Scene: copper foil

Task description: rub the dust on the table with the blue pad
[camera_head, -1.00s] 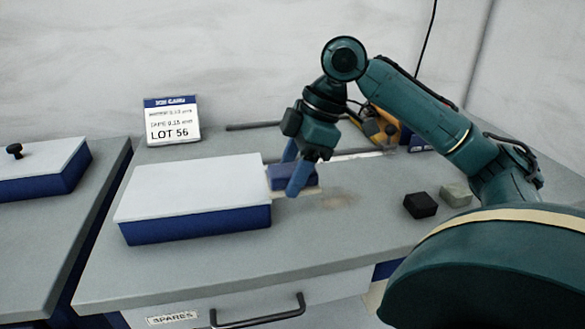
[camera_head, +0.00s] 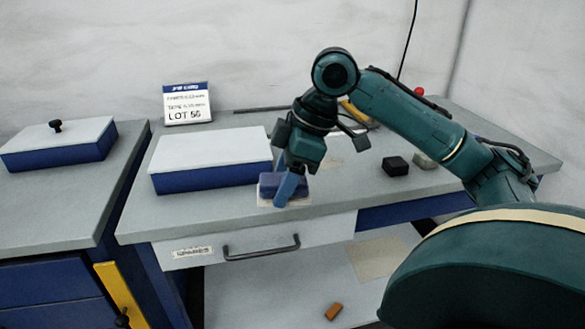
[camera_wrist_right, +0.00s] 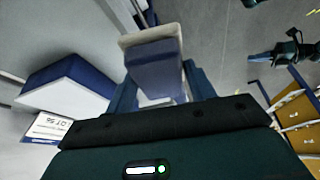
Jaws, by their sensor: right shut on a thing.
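The blue pad (camera_head: 284,184), with a pale underside, is at the right front corner of the long white-and-blue box (camera_head: 212,163), close to the table's front edge. My right gripper (camera_head: 288,187) is shut on it. In the right wrist view the pad (camera_wrist_right: 155,66) sits between the fingers; I cannot tell whether it touches the grey table (camera_head: 225,212). A faint brownish dust patch (camera_head: 333,163) shows on the table right of the gripper, partly hidden by it. A dark teal part with a blue tip, apparently my left gripper (camera_wrist_right: 258,57), shows small in the right wrist view; its fingers are unclear.
A black block (camera_head: 396,166) and a grey-green block (camera_head: 425,160) lie to the right. A lot sign (camera_head: 187,104) stands behind the box. A lidded box (camera_head: 60,146) is on the left bench. A drawer handle (camera_head: 262,248) juts out below the front edge.

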